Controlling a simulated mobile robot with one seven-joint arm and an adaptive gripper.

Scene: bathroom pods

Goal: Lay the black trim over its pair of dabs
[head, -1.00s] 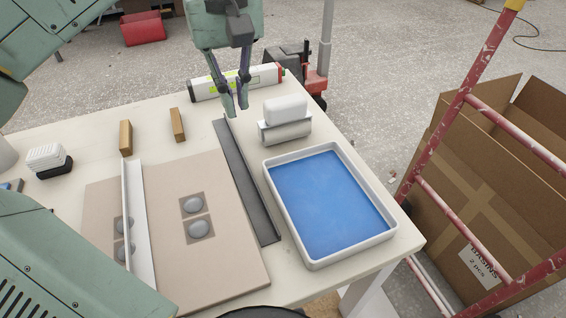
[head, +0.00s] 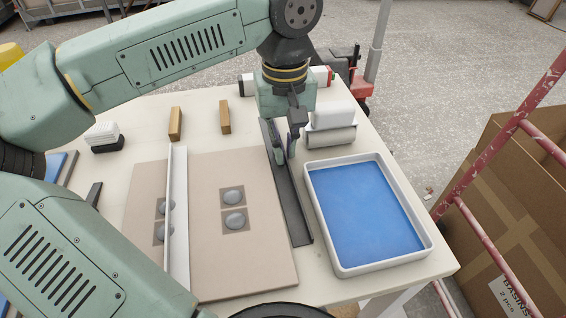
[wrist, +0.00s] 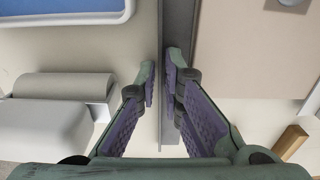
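The black trim (head: 296,205) is a long dark strip lying along the right side of the beige board, beside the blue tray. A pair of grey round dabs (head: 234,208) on square patches sits uncovered on the board. My gripper (head: 284,158) is low over the far part of the trim, pointing down. In the wrist view the fingers (wrist: 160,75) stand on either side of the trim's thin upright edge (wrist: 161,40), with a gap between them. Contact with the trim cannot be made out.
A white strip (head: 177,225) stands on the board beside another pair of dabs (head: 164,220). The blue-lined tray (head: 428,240) is close to the right. A roller (head: 331,138) and white block (head: 332,114) are near my gripper. Two wooden blocks (head: 175,123) stand behind the board.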

